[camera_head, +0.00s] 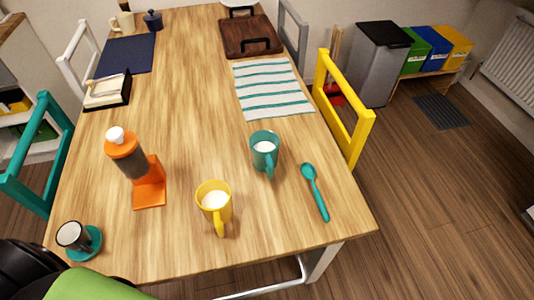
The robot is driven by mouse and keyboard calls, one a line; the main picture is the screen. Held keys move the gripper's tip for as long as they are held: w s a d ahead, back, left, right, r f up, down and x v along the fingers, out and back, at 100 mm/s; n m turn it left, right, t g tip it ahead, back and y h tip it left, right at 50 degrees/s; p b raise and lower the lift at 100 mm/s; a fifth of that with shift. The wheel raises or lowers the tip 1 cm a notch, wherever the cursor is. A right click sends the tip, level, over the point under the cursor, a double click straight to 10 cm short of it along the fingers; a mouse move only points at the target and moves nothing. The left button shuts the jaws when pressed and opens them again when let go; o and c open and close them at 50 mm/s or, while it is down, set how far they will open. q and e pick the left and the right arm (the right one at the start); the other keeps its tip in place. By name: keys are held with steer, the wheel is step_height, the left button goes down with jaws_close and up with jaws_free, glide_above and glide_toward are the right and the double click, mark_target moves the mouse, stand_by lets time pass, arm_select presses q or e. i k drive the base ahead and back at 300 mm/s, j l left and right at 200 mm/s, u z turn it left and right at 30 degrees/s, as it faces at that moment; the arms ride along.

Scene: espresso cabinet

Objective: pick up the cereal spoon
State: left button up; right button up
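A teal spoon (320,203) lies on the wooden table (190,95) near its right front corner. Its bowl points away toward the back and its handle runs toward the front edge. It lies to the right of a teal mug (264,147) and apart from it. Nothing covers the spoon. Neither of my grippers shows in the head view.
A yellow mug (214,205) and an orange coffee maker (148,190) stand left of the spoon. A small cup on a teal saucer (92,246) is at the front left. A striped towel (270,88) and yellow chair (345,125) lie beyond. Bare wood surrounds the spoon.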

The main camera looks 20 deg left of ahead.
mark_target(308, 171)
steer(key=u, duration=0.3)
steer(key=l+u, duration=0.4)
steer(key=k+l+u, duration=0.15)
steer(key=u, duration=0.3)
steer(key=k+l+u, duration=0.15)
steer(key=u, duration=0.25)
steer(key=k+l, duration=0.35)
steer(key=l, duration=0.25)
steer(key=i, duration=0.35)
